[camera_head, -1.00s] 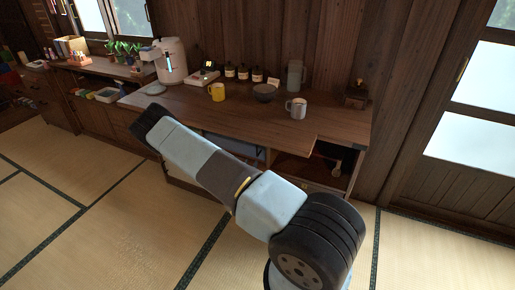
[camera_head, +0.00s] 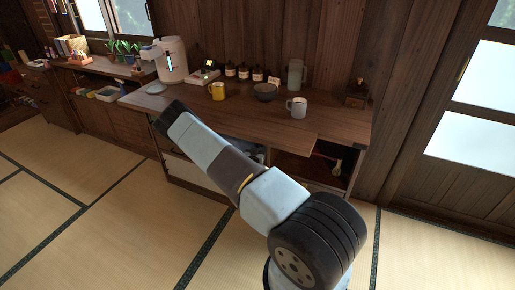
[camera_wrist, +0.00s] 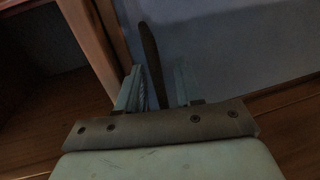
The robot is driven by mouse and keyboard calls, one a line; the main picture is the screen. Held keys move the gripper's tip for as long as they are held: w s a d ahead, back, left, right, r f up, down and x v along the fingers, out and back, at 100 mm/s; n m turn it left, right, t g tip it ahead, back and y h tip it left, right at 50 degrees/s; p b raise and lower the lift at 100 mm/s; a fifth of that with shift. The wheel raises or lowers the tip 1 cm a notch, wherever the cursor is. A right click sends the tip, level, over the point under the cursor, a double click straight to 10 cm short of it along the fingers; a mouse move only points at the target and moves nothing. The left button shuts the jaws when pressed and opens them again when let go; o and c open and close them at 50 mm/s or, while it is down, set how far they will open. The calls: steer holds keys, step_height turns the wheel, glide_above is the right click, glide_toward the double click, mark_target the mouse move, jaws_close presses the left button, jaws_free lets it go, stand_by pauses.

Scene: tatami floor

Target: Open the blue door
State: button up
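The blue door (camera_wrist: 225,45) fills the upper right of the wrist view as a dim blue-grey panel. A dark, narrow upright handle (camera_wrist: 151,62) stands in front of it. My gripper (camera_wrist: 157,88) has its two pale blue fingers apart, one on each side of the handle. The handle is close to the left finger, and a gap shows towards the right finger. I cannot tell whether either finger touches it. In the head view my arm hides the gripper and most of the cabinet front around the door.
The wooden counter (camera_head: 215,118) carries a yellow mug (camera_head: 217,91), a white mug (camera_head: 297,107), a bowl (camera_head: 264,92), several bottles and a white dispenser (camera_head: 171,60). An open shelf compartment (camera_head: 305,168) lies right of my arm. Tatami floor (camera_head: 105,225) is clear at left.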

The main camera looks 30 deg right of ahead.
steer(key=shift+w+d, duration=0.15)
steer(key=shift+w, duration=0.1)
steer(key=shift+c, duration=0.4)
jaws_close()
